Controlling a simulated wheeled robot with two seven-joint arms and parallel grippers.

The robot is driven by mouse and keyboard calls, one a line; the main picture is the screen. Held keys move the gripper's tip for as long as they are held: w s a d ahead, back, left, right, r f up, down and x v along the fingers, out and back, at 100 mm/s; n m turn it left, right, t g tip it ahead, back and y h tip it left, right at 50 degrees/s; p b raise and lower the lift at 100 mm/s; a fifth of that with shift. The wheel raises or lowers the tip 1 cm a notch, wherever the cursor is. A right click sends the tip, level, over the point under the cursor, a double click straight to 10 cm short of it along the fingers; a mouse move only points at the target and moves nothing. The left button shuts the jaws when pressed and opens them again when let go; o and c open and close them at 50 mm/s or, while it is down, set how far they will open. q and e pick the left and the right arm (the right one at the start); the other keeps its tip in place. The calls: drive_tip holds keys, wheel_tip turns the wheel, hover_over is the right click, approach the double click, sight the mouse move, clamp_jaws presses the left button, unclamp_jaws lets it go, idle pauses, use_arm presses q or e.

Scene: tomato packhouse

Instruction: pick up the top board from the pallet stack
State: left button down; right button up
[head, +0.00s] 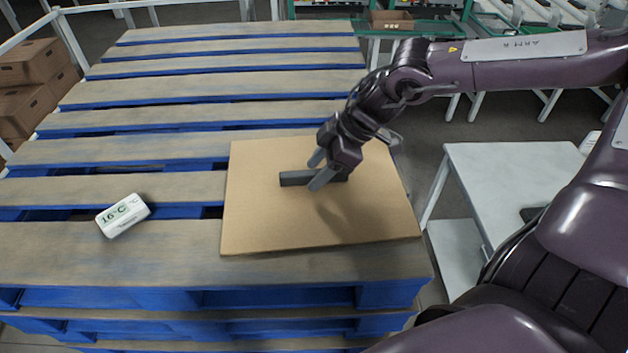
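A flat tan board (260,223) lies on the front right of the blue and grey wooden pallet stack (180,262). A dark grey bar-shaped handle (292,179) stands out near the middle of the board's top. My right gripper (315,174) comes down from the upper right to this handle. Its two fingers are apart, one at the handle's far side and one at its near side, with the handle between them. I cannot tell whether they press on it. The board looks flat on the pallet. My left gripper is not in view.
A white 16°C display (123,216) lies on the pallet left of the board. A white table (500,170) stands right of the stack. Brown boxes (28,95) are at the left, behind a white rail. Behind the pallet are green frames and a small carton (390,19).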

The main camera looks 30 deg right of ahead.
clamp_jaws()
idle(0.3)
